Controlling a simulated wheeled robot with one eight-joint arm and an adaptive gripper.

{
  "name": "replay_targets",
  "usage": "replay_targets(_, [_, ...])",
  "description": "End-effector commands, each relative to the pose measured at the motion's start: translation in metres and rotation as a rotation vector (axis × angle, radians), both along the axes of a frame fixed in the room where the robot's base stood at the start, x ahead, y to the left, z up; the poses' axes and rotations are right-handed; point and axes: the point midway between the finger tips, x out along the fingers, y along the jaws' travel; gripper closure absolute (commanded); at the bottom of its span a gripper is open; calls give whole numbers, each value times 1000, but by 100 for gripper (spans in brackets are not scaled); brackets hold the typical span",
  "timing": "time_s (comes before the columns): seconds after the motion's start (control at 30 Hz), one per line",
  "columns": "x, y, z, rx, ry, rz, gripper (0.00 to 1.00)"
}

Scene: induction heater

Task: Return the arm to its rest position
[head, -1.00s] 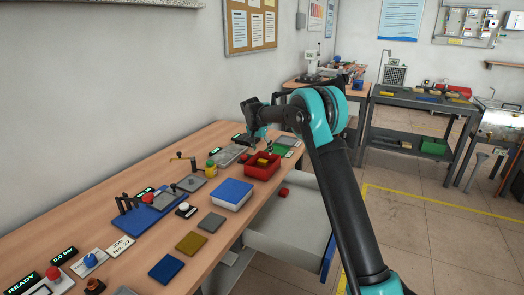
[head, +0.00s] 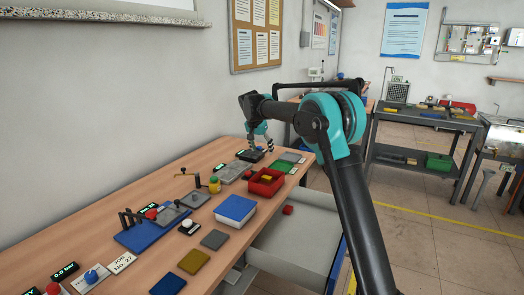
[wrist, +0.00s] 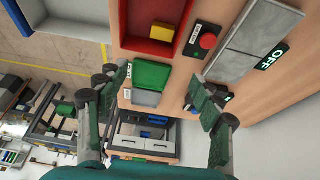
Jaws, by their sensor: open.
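My arm reaches out over the far end of the wooden workbench (head: 100,237). My gripper (head: 258,150) hangs from it, raised above the bench top. In the wrist view my gripper (wrist: 160,100) has its two fingers wide apart with nothing between them. A green pad (wrist: 151,75) shows below and between the fingers, apart from them. The same green pad (head: 279,166) lies near the bench's far end in the head view.
A red bin (head: 266,183) with a yellow block, a blue-lidded box (head: 236,209) and a blue fixture (head: 140,236) stand on the bench. An open drawer (head: 290,248) with a red block juts out at right. A pinboard (head: 256,35) hangs behind.

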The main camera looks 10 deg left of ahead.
Motion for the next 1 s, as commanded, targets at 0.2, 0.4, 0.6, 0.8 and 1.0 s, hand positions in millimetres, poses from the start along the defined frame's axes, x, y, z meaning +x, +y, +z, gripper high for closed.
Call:
replay_targets(0.2, [-6, -17, 0, 1, 5, 7, 34])
replay_targets(0.4, [-43, -89, -3, 2, 25, 50, 34])
replay_targets(0.6, [-104, -167, -17, 6, 40, 110, 34])
replay_targets(0.8, [-182, -236, -41, 10, 49, 169, 34])
replay_targets(1.0, [-271, -290, -76, 13, 47, 226, 34])
